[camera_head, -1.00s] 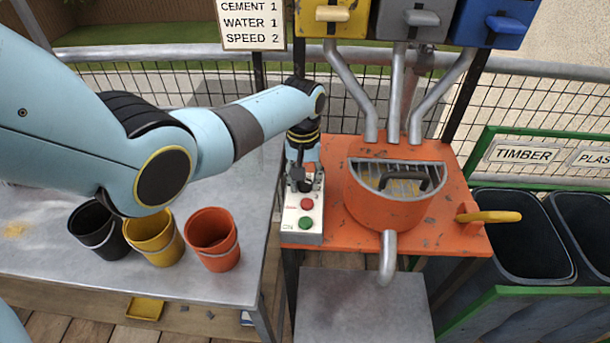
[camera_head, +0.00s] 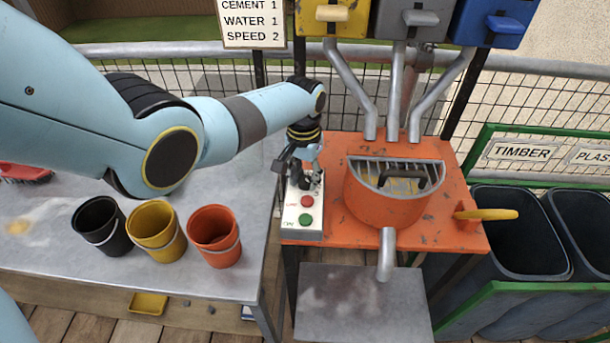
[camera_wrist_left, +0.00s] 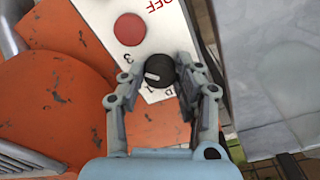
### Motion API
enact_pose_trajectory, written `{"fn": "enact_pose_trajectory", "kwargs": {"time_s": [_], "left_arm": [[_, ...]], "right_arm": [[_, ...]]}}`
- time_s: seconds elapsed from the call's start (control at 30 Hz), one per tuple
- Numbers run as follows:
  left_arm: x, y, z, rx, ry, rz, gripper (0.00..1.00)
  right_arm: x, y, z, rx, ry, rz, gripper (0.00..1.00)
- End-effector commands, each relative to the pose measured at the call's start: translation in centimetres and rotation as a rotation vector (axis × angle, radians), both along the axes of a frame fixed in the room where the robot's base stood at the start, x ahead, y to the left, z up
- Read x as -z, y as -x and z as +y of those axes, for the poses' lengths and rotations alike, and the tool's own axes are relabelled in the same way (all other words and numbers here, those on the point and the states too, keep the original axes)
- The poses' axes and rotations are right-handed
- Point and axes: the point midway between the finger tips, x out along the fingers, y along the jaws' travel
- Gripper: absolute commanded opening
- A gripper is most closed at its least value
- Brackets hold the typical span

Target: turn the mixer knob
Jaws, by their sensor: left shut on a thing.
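The mixer knob (camera_wrist_left: 159,70) is round and black with a white pointer mark, set on the white control panel (camera_head: 302,228) beside the orange mixer (camera_head: 380,205). In the wrist view the mark points to the lower left, between the printed 3 and 1. My left gripper (camera_wrist_left: 159,72) is shut on the knob, one finger on each side. In the head view the left gripper (camera_head: 303,178) stands over the panel's far end and hides the knob. A red button (camera_head: 307,201) and a green button (camera_head: 305,220) lie nearer on the panel. My right gripper is out of view.
A sign (camera_head: 252,22) reads CEMENT 1, WATER 1, SPEED 2. Black (camera_head: 98,225), yellow (camera_head: 155,232) and orange (camera_head: 214,236) buckets stand on the grey table. A yellow handle (camera_head: 487,214) sticks out right of the mixer. Steel pipes rise behind it.

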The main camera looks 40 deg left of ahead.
Motion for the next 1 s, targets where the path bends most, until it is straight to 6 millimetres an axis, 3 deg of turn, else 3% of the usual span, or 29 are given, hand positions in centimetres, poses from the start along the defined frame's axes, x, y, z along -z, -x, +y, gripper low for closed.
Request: {"fn": "enact_pose_trajectory", "kwargs": {"time_s": [0.2,0.23,0.4,0.77,1.0], "left_arm": [[0.0,0.0,0.0,0.000,-0.001,-0.002,0.00],[0.0,0.0,0.0,0.000,-0.001,-0.002,0.34],[0.0,0.0,0.0,-0.001,0.000,-0.001,0.55],[-0.5,-0.1,0.0,-0.002,0.000,-0.002,0.55],[-4.2,-0.1,0.2,-0.001,-0.001,-0.005,0.55]], "right_arm": [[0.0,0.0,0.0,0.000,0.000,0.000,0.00],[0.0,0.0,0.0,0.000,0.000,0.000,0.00],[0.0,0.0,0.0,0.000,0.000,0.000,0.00],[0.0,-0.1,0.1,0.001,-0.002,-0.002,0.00],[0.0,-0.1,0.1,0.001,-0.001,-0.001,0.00]]}}
